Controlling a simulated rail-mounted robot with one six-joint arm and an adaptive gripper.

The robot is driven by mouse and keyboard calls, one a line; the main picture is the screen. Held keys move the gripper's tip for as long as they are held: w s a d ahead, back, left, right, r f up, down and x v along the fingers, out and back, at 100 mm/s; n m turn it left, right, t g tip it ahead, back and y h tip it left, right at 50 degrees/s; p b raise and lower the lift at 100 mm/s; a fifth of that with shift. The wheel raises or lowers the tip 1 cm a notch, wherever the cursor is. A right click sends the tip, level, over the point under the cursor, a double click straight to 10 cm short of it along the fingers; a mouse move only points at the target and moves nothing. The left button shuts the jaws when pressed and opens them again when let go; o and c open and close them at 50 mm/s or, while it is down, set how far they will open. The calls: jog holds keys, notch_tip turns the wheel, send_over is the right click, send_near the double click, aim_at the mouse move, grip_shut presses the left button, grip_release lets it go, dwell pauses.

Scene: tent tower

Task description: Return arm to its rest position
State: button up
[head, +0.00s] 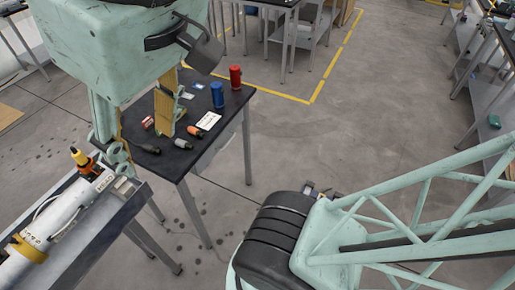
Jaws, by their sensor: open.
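My gripper (140,138) hangs large in the upper left of the head view, a mint-green body with two fingers pointing down. Yellow pads show on the fingers, which are spread apart with a gap between them. I see nothing held in the gap. The gripper appears in front of a dark table (200,160) and hides part of its top. Whether the fingertips touch the table cannot be told from this view.
The dark table bears a red cylinder (235,77), a blue cylinder (217,95), a white card (208,121) and several small items. A bench at lower left holds a white cylindrical device (50,232). Open concrete floor (300,140) lies right of the table.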

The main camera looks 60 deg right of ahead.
notch_tip(320, 180, down, 7)
jog(key=b, duration=0.7)
jog(key=shift+f, duration=0.1)
dwell(1.0)
